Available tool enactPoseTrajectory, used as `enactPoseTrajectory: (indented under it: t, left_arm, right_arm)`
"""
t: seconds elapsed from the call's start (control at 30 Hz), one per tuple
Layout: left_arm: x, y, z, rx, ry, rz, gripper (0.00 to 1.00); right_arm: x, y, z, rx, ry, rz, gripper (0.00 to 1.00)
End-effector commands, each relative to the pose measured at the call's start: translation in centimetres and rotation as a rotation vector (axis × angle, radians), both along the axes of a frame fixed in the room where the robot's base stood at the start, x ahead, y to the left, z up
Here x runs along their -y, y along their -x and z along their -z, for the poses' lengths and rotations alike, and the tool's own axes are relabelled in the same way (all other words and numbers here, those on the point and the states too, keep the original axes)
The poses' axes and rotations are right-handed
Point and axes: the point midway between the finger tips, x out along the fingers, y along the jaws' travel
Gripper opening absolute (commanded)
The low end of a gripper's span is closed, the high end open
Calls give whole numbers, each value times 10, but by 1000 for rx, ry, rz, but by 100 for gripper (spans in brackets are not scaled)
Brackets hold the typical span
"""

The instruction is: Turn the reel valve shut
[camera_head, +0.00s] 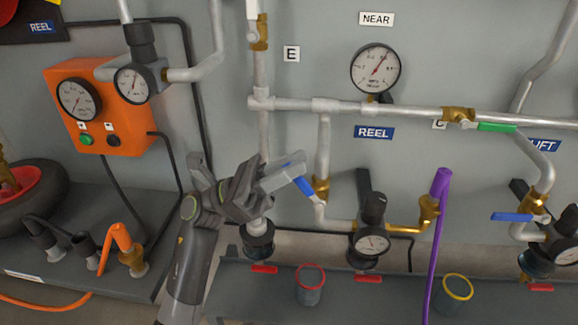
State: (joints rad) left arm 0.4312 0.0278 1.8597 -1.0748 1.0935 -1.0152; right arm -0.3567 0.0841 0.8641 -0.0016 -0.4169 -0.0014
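The reel valve is a brass valve (321,185) with a blue lever handle (304,190), on the vertical pipe below and left of the blue REEL label (374,132). The handle slants from upper left down to the right, towards the brass body. My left gripper (290,172) comes from the lower left, and its pale fingertips overlap the upper end of the handle. A bit of blue shows at the fingers, which hide that end. I cannot tell whether they are closed on it or only around it. My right gripper is not in view.
A horizontal pipe (395,109) with a green-handled valve (497,127) runs above. A gauge (375,68) hangs over it. A second blue handle (511,217) is at right. A purple hose (436,220) and an orange control box (103,110) flank the area.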

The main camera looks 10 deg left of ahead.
Motion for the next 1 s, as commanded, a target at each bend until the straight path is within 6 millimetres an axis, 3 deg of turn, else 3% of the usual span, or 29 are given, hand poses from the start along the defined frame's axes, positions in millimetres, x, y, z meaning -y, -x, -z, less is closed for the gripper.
enactPoseTrajectory:
  t: [0.27, 0.7, 1.0]
  left_arm:
    - [0, 0, -15, 6, -2, 1, 16]
    - [0, 0, -91, 3, -1, -1, 16]
    - [0, 0, -100, -1, 0, 0, 16]
  right_arm:
    - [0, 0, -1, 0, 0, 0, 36]
    - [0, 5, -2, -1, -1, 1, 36]
    - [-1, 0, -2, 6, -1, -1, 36]
